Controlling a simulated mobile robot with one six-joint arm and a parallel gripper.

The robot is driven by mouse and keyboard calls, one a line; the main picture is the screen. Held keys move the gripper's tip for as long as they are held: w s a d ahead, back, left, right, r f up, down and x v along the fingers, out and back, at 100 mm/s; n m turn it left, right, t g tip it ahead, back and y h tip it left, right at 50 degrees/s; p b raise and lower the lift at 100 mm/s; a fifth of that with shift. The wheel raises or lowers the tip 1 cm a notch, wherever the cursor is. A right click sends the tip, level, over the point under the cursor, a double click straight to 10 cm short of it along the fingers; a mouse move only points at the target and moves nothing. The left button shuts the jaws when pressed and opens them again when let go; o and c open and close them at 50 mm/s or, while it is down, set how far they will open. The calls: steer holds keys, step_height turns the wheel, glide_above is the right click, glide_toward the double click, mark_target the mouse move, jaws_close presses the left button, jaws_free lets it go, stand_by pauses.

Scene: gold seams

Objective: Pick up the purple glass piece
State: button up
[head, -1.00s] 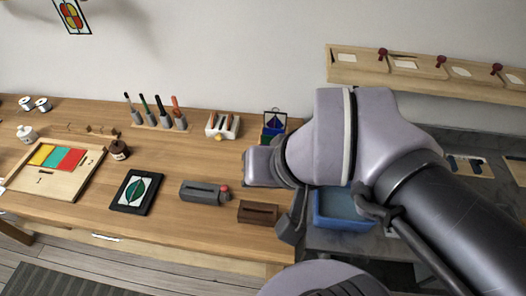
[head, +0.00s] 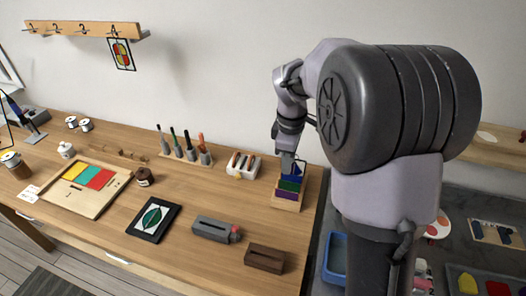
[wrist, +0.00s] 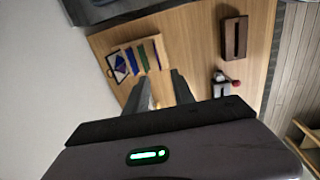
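The purple glass piece (head: 285,196) stands in a small wooden rack (head: 288,206), in front of a green piece (head: 289,185) and a blue piece (head: 292,172). In the wrist view, the purple piece (wrist: 155,53) is a thin upright sliver at the right end of the row. My gripper (head: 287,163) is above the back left of the rack in the head view. In the wrist view, my gripper (wrist: 160,90) has its two fingers apart with nothing held between them. The rack lies beyond the fingertips, and the fingers are clear of the purple piece.
A white holder (head: 243,165) stands left of the rack. A grey slotted block (head: 215,229) and a brown slotted block (head: 264,258) lie in front. A black framed leaf panel (head: 153,217) lies left. A blue bin (head: 336,258) is right of the table edge.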

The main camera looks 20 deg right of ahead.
steer(key=b, duration=0.6)
glide_toward(287, 193)
step_height(287, 193, down, 5)
steer(key=shift+w+d+f, duration=0.1)
steer(key=shift+w+f, duration=0.05)
steer(key=shift+f, duration=0.05)
steer(key=f+b, duration=0.2)
steer(key=f, duration=0.1)
steer(key=w+f+b, duration=0.1)
steer(key=f, duration=0.1)
steer(key=shift+d, duration=0.35)
steer(key=shift+r, duration=0.1)
jaws_close()
